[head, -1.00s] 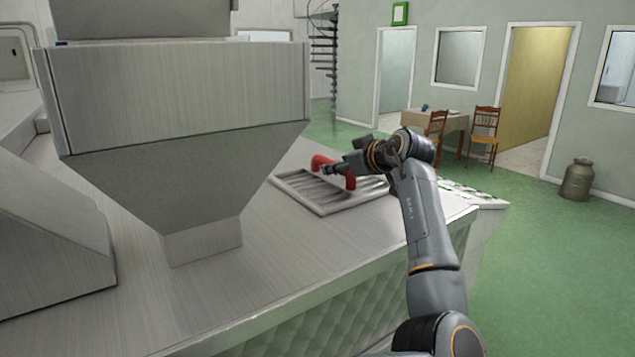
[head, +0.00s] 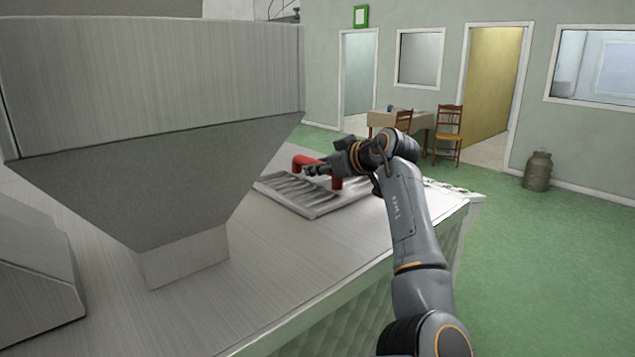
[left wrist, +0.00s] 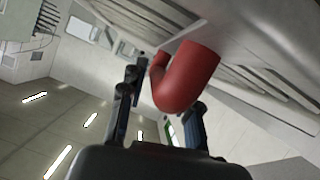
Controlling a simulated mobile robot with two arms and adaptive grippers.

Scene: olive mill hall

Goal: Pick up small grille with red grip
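The small grille (head: 318,206) lies on the metal top in the head view, a slatted metal frame. Its red grip (head: 303,161) rises above it, and part of the grip is hidden behind my left gripper. My left gripper (head: 316,169) is at the grip, above the slats. In the left wrist view the red grip (left wrist: 188,78) curves between the two fingers of my left gripper (left wrist: 165,100). The fingers stand apart, with a gap visible on the left side of the grip. My right gripper is not in view.
A large metal hopper (head: 150,90) stands on the metal top (head: 290,265) to the left of the grille. The top ends at an edge on the right, with green floor beyond. A table, chairs (head: 448,132) and a milk can (head: 538,171) stand farther back.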

